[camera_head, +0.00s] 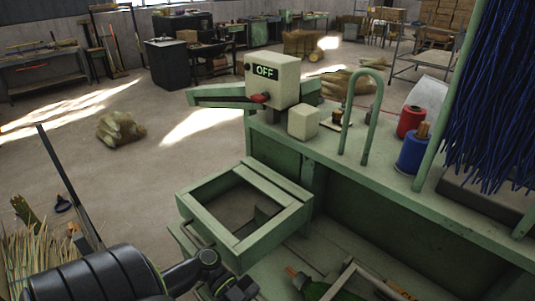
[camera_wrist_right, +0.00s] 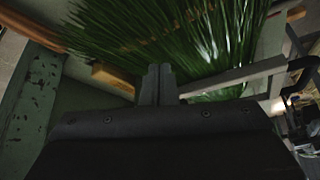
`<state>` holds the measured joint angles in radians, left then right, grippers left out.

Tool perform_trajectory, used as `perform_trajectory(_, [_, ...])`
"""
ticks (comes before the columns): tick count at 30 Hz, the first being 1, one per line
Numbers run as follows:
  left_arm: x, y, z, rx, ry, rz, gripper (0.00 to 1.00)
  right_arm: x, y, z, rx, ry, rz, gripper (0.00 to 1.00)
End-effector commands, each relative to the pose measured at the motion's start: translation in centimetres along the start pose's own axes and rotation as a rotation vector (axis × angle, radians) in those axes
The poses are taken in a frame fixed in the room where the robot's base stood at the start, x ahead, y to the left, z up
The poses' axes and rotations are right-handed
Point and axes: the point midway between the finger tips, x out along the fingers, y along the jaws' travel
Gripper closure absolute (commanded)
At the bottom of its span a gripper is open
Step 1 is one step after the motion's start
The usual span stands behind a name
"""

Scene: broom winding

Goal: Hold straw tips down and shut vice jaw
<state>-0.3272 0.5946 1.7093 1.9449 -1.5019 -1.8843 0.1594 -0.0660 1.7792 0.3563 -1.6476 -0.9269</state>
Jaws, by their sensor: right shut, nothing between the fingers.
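Long green straw (camera_wrist_right: 185,30) fans across the top of the right wrist view. My right gripper (camera_wrist_right: 160,72) points at its near side, with fingers together and nothing between them. Whether they touch the straw is unclear. A grey metal bar (camera_wrist_right: 232,77) runs beside the fingers at the right, below the straw; it may be part of the vice, but I cannot tell whether any jaw is shut. In the head view, a dark green part (camera_head: 322,290) lies beside a pale bar at the bottom edge.
A green machine (camera_head: 390,175) fills the right, with an open square frame (camera_head: 205,223), an OFF box (camera_head: 272,80) and red (camera_head: 410,122) and blue (camera_head: 412,153) spools. Blue bristles (camera_head: 495,95) hang at right. Pale straw (camera_head: 40,262) stands lower left. Open floor lies beyond.

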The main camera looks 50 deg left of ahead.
Motion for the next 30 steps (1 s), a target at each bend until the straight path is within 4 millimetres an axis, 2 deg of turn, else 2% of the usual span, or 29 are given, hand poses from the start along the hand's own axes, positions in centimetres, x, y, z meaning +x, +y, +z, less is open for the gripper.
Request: perform_trajectory(30, [0.0, 0.0, 0.0, 0.0, 0.0, 0.0, 1.0, 2.3, 0.0, 1.3, 0.001, -0.001, -0.001, 1.0])
